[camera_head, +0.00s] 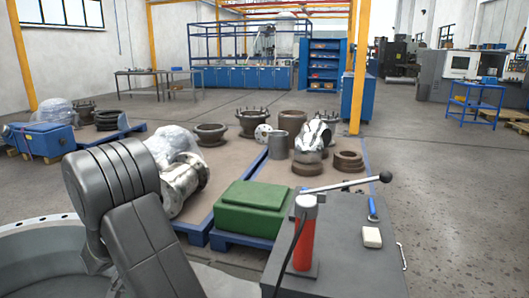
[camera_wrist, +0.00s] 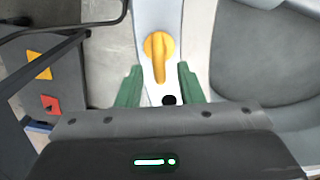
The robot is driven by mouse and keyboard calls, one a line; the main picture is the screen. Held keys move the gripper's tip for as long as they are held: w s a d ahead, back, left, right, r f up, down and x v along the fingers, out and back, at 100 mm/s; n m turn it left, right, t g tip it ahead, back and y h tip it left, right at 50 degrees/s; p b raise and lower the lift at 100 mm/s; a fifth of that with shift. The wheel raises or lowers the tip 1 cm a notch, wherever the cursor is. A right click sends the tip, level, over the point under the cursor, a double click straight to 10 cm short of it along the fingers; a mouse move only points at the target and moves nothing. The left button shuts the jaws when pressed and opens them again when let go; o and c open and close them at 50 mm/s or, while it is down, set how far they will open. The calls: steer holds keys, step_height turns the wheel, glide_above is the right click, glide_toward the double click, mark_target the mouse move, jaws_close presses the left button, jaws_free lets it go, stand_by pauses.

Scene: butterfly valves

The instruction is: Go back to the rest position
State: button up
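My gripper (camera_wrist: 159,72) shows in the wrist view with two green fingers spread apart, one on each side. It is open and nothing is held between the fingers. Beyond the fingertips a yellow knob (camera_wrist: 158,46) with a straight handle stands on a pale strip. The handle lines up with the gap between the fingers, and I cannot tell how far below them it is. In the head view my arm rises at the left foreground, and my gripper is out of sight there.
In the head view a grey cabinet (camera_head: 350,240) stands at front right, with a red cylinder (camera_head: 304,235) and a ball-ended lever (camera_head: 345,186). A green box (camera_head: 252,208) is beside it. Pallets with metal parts lie behind. Open floor (camera_head: 440,190) is at right.

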step_height(320, 180, down, 4)
steer(key=shift+r+b, duration=0.1)
steer(key=shift+b, duration=0.3)
steer(key=shift+f, duration=0.2)
steer(key=n+b, duration=0.2)
steer(key=n, duration=0.4)
steer(key=shift+a+n, duration=0.15)
steer(key=shift+n, duration=0.15)
step_height(320, 180, up, 15)
steer(key=s+d+p, duration=0.1)
steer(key=d+p, duration=0.1)
steer(key=p, duration=0.2)
steer(key=shift+s+f, duration=0.2)
steer(key=shift+d, duration=0.1)
steer(key=shift+d, duration=0.1)
